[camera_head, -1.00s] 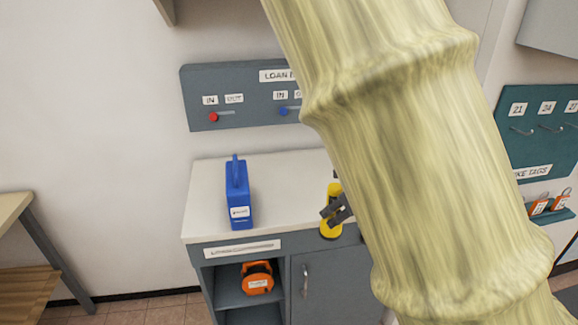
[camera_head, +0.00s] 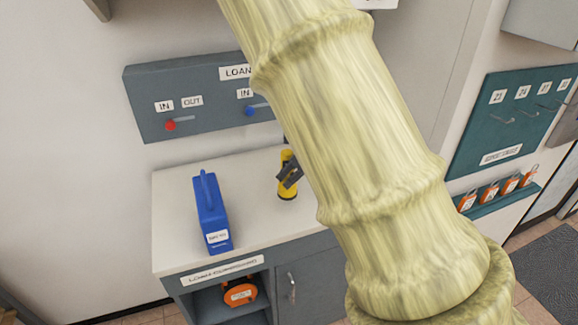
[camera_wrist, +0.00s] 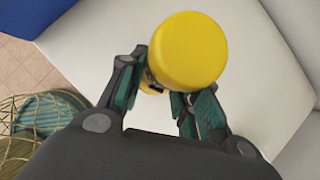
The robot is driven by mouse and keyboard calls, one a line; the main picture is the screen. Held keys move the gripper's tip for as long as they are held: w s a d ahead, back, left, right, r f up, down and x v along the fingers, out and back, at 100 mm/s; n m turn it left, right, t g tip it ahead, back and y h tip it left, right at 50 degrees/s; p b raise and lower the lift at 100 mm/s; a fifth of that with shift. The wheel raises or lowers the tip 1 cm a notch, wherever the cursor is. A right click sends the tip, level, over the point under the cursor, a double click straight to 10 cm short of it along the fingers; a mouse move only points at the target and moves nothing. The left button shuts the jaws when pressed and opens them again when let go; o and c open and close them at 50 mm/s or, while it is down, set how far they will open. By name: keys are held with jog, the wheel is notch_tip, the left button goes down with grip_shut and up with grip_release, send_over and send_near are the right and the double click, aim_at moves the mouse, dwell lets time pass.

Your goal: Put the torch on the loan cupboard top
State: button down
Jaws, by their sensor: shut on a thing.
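The torch (camera_head: 287,191) is yellow with a dark band and stands roughly upright over the pale loan cupboard top (camera_head: 255,222). My gripper (camera_head: 288,177) is shut on the torch's body from the right. In the wrist view, the round yellow end of the torch (camera_wrist: 188,50) is close to the camera, between the fingers of my gripper (camera_wrist: 165,92). The pale top (camera_wrist: 90,45) shows below it. I cannot tell whether the torch's base touches the top. My arm hides the right part of the cupboard top in the head view.
A blue case (camera_head: 212,215) stands on the top, left of the torch. A grey panel (camera_head: 200,120) with red and blue knobs is on the wall behind. An orange item (camera_head: 240,292) lies in the open shelf below. The top between case and torch is clear.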

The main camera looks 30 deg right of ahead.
jog(key=shift+w+d+f+p, duration=0.6)
jog(key=shift+w+d+p, duration=0.05)
jog(key=shift+w, duration=0.2)
jog(key=shift+w+d+f+p, duration=0.6)
jog(key=shift+w+f+p, duration=0.1)
jog(key=shift+w, duration=0.2)
jog(key=shift+w+d+f+p, duration=0.55)
jog(key=shift+w+d+p, duration=0.1)
jog(key=shift+w, duration=0.2)
jog(key=shift+s, duration=0.1)
jog(key=c, duration=1)
grip_release()
jog(key=shift+c, duration=0.2)
jog(key=shift+r, duration=0.1)
